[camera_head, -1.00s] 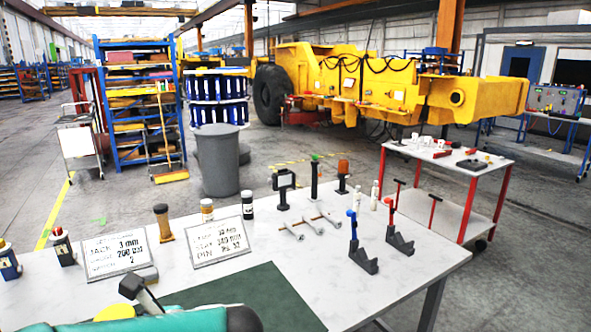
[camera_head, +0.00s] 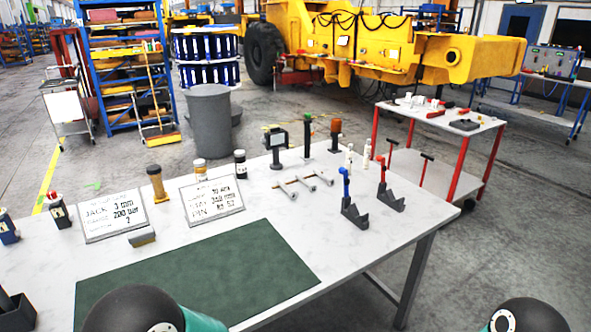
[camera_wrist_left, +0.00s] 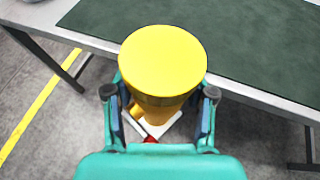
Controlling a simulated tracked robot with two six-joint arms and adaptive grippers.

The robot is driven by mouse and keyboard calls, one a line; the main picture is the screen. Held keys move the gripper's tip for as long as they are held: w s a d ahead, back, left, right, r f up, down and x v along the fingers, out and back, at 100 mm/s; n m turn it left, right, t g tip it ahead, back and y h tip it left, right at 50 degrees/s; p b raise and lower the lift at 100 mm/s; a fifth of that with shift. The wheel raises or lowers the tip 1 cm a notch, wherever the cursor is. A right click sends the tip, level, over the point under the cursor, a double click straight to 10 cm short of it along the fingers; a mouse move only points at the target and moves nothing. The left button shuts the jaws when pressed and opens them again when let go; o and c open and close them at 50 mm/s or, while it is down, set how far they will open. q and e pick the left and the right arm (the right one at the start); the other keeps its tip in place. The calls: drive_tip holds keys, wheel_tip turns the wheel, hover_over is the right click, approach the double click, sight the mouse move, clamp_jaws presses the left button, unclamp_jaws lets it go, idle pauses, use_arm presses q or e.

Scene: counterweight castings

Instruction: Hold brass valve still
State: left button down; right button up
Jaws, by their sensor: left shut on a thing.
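In the left wrist view, my left gripper (camera_wrist_left: 160,108) is shut on a yellow round-topped piece (camera_wrist_left: 163,62), which I take to be the brass valve. Its wide flat top faces the camera, with a narrower yellow body below. A bit of white and red shows beneath it; the lower part is mostly hidden. The piece overlaps the table's near edge in that view, with floor visible beside it. In the head view neither gripper nor the valve shows; only rounded ends of my arms are at the bottom.
A green mat (camera_head: 200,272) lies bare on the white table (camera_head: 330,225). Behind it stand two sign boards (camera_head: 112,215), several bottles, grey rods (camera_head: 303,183) and two black stands (camera_head: 354,214). A black block (camera_head: 15,312) is at the lower left. A red-legged cart (camera_head: 465,150) stands beyond.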

use_arm(q)
drive_tip(key=shift+w+d+f, duration=0.1)
drive_tip(key=shift+d+f, duration=0.25)
drive_tip(key=shift+w+d+f, duration=0.1)
idle(0.3)
drive_tip(key=w+d+f+m+t+h, duration=0.1)
drive_tip(key=d+m+t+h, duration=0.4)
drive_tip(key=d, duration=1)
drive_tip(key=w+m+h, duration=0.1)
drive_tip(key=m+h, duration=0.1)
drive_tip(key=shift+d+f+m+h, duration=0.15)
drive_tip(key=shift+f+m+h, duration=0.25)
